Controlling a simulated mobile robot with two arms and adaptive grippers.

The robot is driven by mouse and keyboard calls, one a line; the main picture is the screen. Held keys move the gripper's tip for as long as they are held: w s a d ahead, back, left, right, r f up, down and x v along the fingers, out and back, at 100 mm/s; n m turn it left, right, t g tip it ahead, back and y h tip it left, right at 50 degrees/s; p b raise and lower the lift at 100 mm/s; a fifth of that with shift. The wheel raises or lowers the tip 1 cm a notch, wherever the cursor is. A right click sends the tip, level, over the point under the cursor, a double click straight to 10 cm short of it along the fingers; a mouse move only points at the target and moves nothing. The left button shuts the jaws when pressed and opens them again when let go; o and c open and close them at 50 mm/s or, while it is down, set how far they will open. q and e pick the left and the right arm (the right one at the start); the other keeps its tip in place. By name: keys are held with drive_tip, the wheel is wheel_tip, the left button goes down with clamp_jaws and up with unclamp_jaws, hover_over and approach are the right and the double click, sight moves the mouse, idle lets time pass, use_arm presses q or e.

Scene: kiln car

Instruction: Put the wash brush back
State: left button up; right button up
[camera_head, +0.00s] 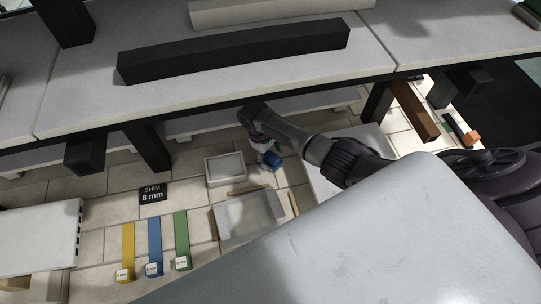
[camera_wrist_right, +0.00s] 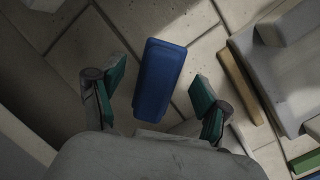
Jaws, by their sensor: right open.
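A blue, rounded oblong block (camera_wrist_right: 159,80), which may be the wash brush, lies on the tiled floor in the right wrist view. No bristles show on it. My right gripper (camera_wrist_right: 155,97) is open, with its green-padded fingers on either side of the block's near half. I see gaps on both sides; whether the fingers are down at its height I cannot tell. In the head view the blue block (camera_head: 273,161) shows small beside my right gripper (camera_head: 264,152), below the shelf edge. My left gripper is not in view.
A small pale tray (camera_head: 209,175) stands left of the gripper, with a grey basin (camera_head: 250,215) nearer. Wooden strips (camera_wrist_right: 240,86) edge the basin. Yellow, blue and green strips lie left, below a "SHIM 8 mm" sign (camera_head: 152,193). A pale deck (camera_head: 85,100) with a black bar overhangs behind.

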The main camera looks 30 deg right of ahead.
drive_tip(key=shift+p+v, duration=3.35)
drive_tip(key=shift+v, duration=0.55)
drive_tip(key=shift+w+r, duration=0.1)
drive_tip(key=shift+r, duration=0.1)
drive_tip(key=s+v, duration=0.1)
drive_tip(key=v, duration=0.6)
drive_tip(key=shift+w, duration=0.5)
drive_tip(key=shift+s, duration=0.1)
